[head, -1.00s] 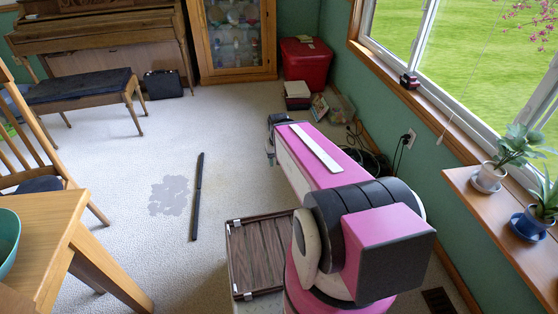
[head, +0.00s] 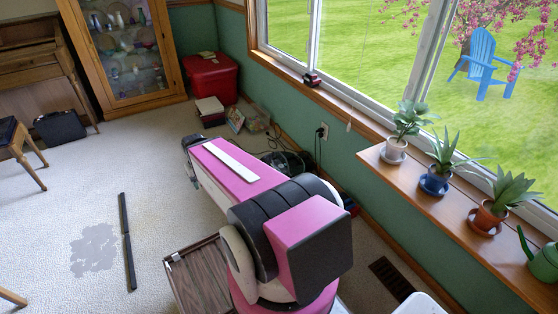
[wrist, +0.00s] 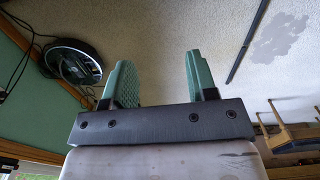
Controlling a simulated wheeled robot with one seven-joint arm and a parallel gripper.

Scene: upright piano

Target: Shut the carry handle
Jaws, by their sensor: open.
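I cannot clearly make out a carry handle in either view. A red box-like cooler (head: 210,80) stands against the green wall in the head view, with small items on its lid. A black case (head: 60,127) stands on the carpet near the piano; its top detail is too small to tell. My gripper is open and empty in the wrist view (wrist: 161,80), its two green fingers apart above the carpet.
A wood-grain box (head: 198,275) stands beside my arm. A dark strip (head: 127,240) lies on open carpet at left.

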